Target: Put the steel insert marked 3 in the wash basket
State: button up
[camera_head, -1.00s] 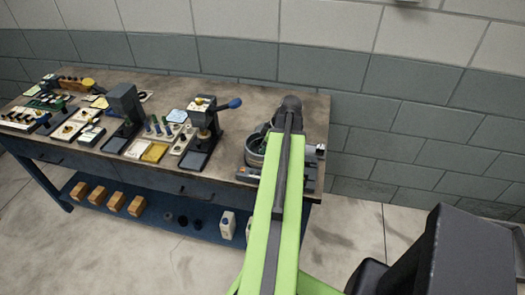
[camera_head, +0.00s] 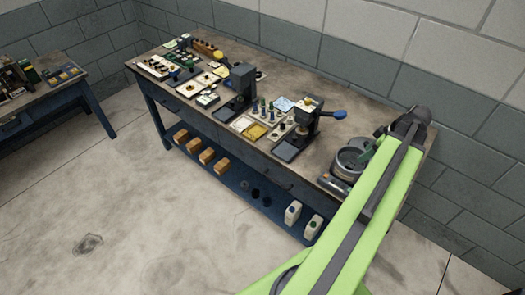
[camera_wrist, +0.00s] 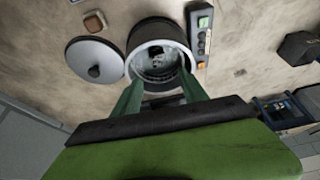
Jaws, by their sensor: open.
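A round grey metal vessel (camera_head: 346,163) stands at the right end of the long bench. In the wrist view the vessel (camera_wrist: 133,58) is seen from above, with a mesh-like inside and a dark shape in it; I cannot tell whether this is the wash basket. My gripper (camera_wrist: 159,80) is open, its two green fingers apart at the vessel's near rim, with nothing visible between the tips. In the head view my arm partly covers this end of the bench. I cannot make out the steel insert marked 3 or any number.
A round lid (camera_wrist: 88,52) with a dark knob lies beside the vessel, and a control box (camera_wrist: 203,38) is on its other side. A small brown block (camera_wrist: 95,22) lies near the lid. A lever press (camera_head: 301,130) and several small parts stand along the bench. Another bench (camera_head: 52,92) is at left.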

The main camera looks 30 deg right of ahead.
jog(key=w+a+f+m+g, duration=0.1)
jog(key=w+a+g, duration=0.2)
jog(key=w+a, duration=1.95)
jog(key=w+a+m+g+h, duration=0.1)
jog(key=w+a+m, duration=0.15)
jog(key=a, duration=2.65)
jog(key=f+b, duration=0.4)
jog(key=f, duration=0.1)
jog(key=shift+w+d+f, duration=0.1)
jog(key=shift+w+d, duration=0.1)
jog(key=shift+w, duration=0.1)
